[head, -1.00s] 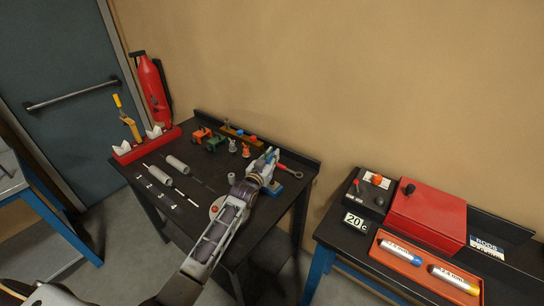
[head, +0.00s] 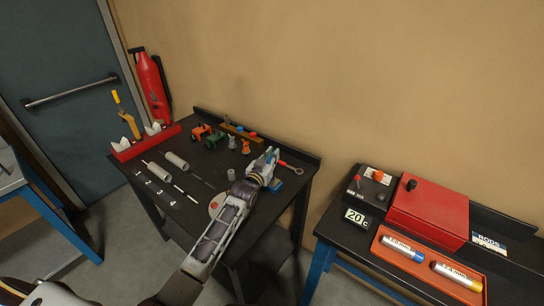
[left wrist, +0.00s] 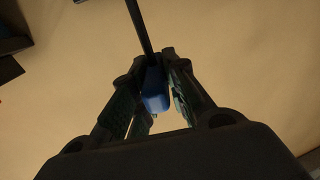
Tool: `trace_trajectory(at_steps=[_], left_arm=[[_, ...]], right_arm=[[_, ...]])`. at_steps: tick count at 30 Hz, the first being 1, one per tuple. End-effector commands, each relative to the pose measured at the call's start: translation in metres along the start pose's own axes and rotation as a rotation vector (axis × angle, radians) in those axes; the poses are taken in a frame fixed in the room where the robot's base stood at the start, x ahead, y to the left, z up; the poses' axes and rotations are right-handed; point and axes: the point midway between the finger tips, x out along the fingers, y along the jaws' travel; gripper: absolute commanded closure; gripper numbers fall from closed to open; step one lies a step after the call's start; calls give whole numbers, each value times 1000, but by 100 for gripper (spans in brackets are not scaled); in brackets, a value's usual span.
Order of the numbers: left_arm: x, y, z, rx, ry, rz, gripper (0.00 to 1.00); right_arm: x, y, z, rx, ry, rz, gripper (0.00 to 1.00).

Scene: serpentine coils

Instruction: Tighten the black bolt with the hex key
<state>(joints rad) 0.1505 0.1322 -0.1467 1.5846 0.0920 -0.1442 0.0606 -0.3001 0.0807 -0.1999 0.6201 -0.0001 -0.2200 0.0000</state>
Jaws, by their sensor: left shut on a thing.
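My left gripper (head: 268,163) is over the right part of the black table. In the left wrist view its fingers (left wrist: 155,85) are shut on a blue handle (left wrist: 155,97). A thin dark shaft (left wrist: 139,25) runs from this handle out of the top of that view; it looks like the hex key. Its tip is not seen there. In the head view the gripper and forearm hide much of the tool. I cannot pick out the black bolt in either view. My right gripper is not in view.
A second table at the right holds a red box (head: 430,212) and an orange tray (head: 455,281). A tan wall stands behind.

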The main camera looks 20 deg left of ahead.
Motion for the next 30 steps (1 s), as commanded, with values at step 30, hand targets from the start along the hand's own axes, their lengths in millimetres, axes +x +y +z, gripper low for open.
trace_trajectory(at_steps=[30], left_arm=[[0,0,12,0,0,0,100]], right_arm=[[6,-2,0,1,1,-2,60]])
